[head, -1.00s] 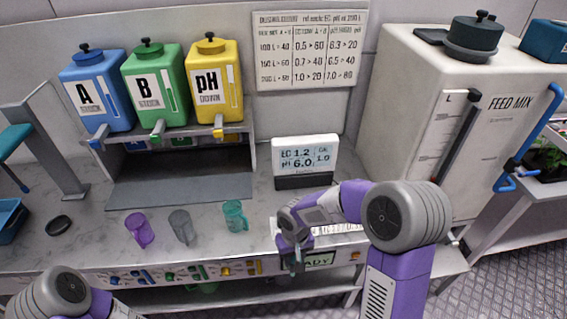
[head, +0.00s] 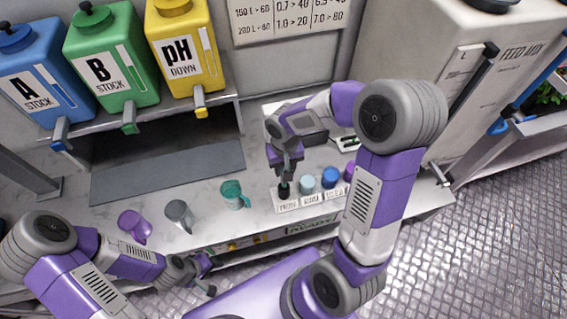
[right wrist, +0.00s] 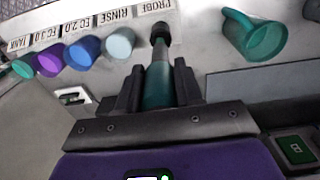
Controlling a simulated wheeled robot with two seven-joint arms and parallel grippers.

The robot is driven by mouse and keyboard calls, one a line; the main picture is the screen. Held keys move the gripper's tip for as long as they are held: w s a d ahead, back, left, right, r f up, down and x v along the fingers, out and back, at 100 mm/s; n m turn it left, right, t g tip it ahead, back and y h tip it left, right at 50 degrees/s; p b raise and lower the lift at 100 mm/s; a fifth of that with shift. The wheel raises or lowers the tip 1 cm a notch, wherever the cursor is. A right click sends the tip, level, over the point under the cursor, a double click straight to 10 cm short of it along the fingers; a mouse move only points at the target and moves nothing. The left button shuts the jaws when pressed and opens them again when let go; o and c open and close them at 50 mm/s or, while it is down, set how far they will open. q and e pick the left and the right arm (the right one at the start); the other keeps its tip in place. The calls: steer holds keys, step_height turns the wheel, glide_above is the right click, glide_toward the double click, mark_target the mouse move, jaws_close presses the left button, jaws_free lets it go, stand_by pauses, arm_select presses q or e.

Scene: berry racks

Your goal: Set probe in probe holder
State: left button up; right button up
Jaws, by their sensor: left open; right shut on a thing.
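My right gripper (head: 285,170) is shut on the probe (right wrist: 158,85), a dark teal rod with a black tip. The probe points down at the left end of a white labelled rack (head: 312,203). In the right wrist view its black tip is beside the label PROBE (right wrist: 152,9), which marks the probe holder end. I cannot tell whether the tip is in the holder or just above it. My left gripper (head: 207,275) is open and empty, low in front of the counter.
The rack also holds a pale cup (head: 307,184), a blue cup (head: 329,178) and a purple cup (head: 350,172). Teal (head: 234,195), grey (head: 179,215) and purple (head: 134,226) jugs stand left of it. Coloured tanks (head: 110,60) stand behind; the feed tank (head: 440,60) is at right.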

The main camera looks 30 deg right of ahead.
step_height(320, 180, down, 2)
steer(key=shift+w+b, duration=0.1)
steer(key=shift+b, duration=0.4)
steer(key=shift+f+b, duration=2.15)
steer(key=shift+f, duration=0.1)
steer(key=shift+f+b, duration=0.3)
steer(key=shift+b, duration=0.1)
steer(key=o, duration=1.1)
steer(key=shift+r, duration=0.1)
step_height(320, 180, up, 7)
steer(key=shift+r+p, duration=0.2)
steer(key=shift+p, duration=0.4)
